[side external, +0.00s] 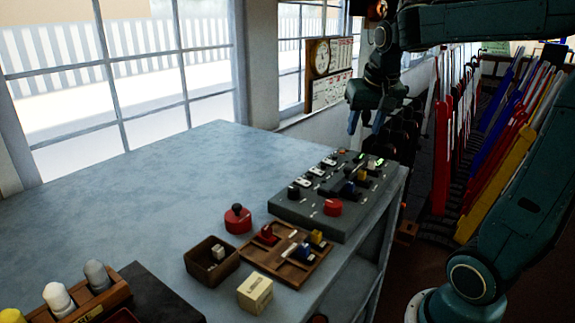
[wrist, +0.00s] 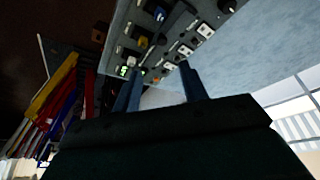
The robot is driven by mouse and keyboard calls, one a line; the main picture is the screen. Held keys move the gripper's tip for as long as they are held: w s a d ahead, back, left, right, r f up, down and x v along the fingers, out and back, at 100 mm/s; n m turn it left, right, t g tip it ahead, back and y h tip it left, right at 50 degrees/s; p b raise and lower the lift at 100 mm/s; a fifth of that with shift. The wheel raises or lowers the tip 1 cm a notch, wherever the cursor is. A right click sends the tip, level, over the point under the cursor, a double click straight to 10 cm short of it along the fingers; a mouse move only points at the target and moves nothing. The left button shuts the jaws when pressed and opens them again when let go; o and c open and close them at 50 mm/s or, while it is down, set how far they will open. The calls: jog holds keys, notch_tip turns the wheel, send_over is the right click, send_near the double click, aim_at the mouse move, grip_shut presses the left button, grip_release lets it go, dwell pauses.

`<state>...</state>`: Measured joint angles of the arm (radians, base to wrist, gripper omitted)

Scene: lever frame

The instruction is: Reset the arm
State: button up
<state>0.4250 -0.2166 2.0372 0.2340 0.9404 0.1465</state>
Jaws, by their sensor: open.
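My gripper (side external: 365,122) hangs above the far end of the grey table, pointing down, in the side external view. Its two blue fingers are apart with nothing between them, and they also show in the wrist view (wrist: 160,92). Below and in front of it, a dark control panel (side external: 318,222) with several switches and small lit spots sits on the table. The panel also shows in the wrist view (wrist: 150,62), beyond the fingertips. My gripper is clear of the panel.
A red button (side external: 237,219), a dark open box (side external: 211,262), a wooden tray (side external: 262,270) with small coloured pieces and a cream block (side external: 255,293) stand on the table (side external: 150,190). Tall coloured levers (side external: 500,140) stand to the right.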

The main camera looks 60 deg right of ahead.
jog(key=s+a+f+n+t+y, duration=0.1)
jog(key=s+a+n, duration=0.3)
jog(key=a, duration=0.4)
jog(key=s+a+f+n+t+y, duration=0.1)
jog(key=s+a+f+n+y, duration=0.1)
jog(key=s+a+n, duration=0.3)
jog(key=s+a+f, duration=0.1)
jog(key=a, duration=0.3)
jog(key=shift+s+a+f, duration=0.2)
jog(key=shift+s+f, duration=0.05)
jog(key=shift+f, duration=0.05)
jog(key=shift+o, duration=0.3)
dwell(0.6)
